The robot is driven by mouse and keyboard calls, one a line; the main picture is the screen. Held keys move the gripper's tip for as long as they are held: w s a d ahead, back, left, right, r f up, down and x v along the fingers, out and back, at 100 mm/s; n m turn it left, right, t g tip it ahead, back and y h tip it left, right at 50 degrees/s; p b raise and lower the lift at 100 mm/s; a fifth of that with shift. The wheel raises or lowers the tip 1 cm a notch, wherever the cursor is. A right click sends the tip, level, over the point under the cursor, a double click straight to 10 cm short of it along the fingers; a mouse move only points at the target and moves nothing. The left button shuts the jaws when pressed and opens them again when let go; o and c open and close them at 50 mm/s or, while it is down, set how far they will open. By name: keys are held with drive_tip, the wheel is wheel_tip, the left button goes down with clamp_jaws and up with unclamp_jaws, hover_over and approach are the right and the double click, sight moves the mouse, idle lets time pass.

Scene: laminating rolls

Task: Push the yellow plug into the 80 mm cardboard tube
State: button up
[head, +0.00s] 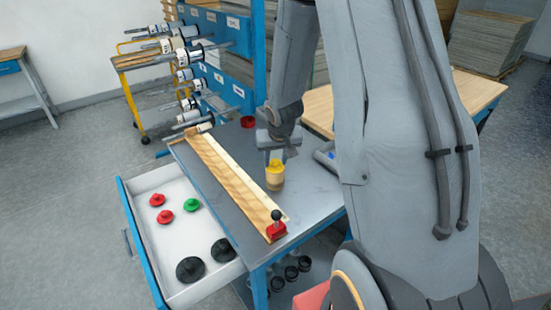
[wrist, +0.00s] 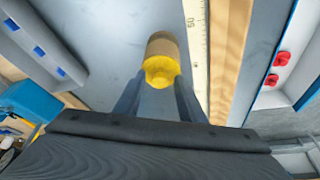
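The yellow plug (head: 276,167) is at the top of the short tan cardboard tube (head: 275,183), which stands upright on the grey worktop. My gripper (head: 277,157) points down from above, with its fingers on either side of the plug. In the wrist view the plug (wrist: 158,71) sits between the fingertips, which look closed on its narrower part. The tube (wrist: 161,45) shows just beyond it, in line with the plug. I cannot tell how deep the plug sits in the tube.
A measuring board (head: 232,180) lies along the worktop, with a red block with a black knob (head: 277,230) at its near end. The open drawer (head: 160,181) holds red, green and black plugs. A red ring (head: 248,122) lies at the back. A rack of rolls (head: 185,75) stands behind.

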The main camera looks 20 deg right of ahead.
drive_tip(key=shift+o, duration=0.3)
drive_tip(key=shift+r, duration=0.2)
drive_tip(key=d+p+v, duration=0.1)
drive_tip(key=p+v, duration=0.3)
drive_tip(key=v, duration=0.4)
drive_tip(key=s+a+n+g+y+b, duration=0.1)
drive_tip(key=s+a+n+g+b, duration=0.1)
drive_tip(key=s+a+b, duration=0.5)
drive_tip(key=s+a, duration=0.5)
drive_tip(key=s, duration=0.5)
drive_tip(key=shift+s+f+n+g, duration=0.25)
drive_tip(key=shift+n+g, duration=0.05)
drive_tip(key=shift+g, duration=0.1)
